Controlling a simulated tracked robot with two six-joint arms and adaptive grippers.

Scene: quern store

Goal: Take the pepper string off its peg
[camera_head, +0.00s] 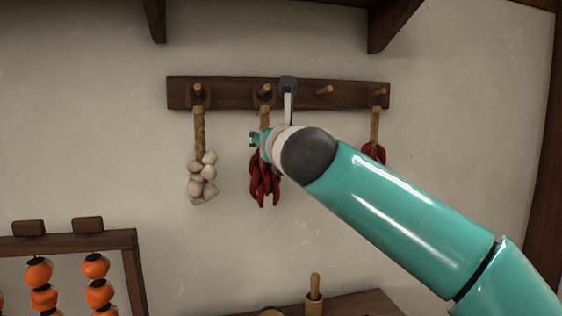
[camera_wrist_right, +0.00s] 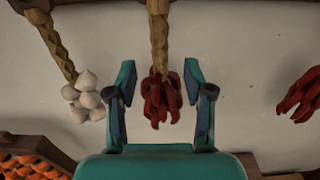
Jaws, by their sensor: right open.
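A pepper string (camera_head: 264,190) of dark red peppers hangs by a tan braid from a wooden peg (camera_head: 265,89) on the wall rack, second from the left. My right gripper (camera_head: 258,140) is in front of it and hides part of the string. In the right wrist view the gripper (camera_wrist_right: 160,78) is open, with one finger on each side of the pepper string (camera_wrist_right: 161,98). The braid and upper peppers show between the fingers, with gaps on both sides. Its peg is outside the wrist view. My left gripper is not in view.
A garlic string (camera_head: 202,178) hangs to the left and another pepper string (camera_head: 374,152) to the right, partly behind my arm. The peg (camera_head: 325,90) between the pepper strings is bare. An orange-fruit frame (camera_head: 70,241) stands lower left. Shelf brackets (camera_head: 392,25) project above.

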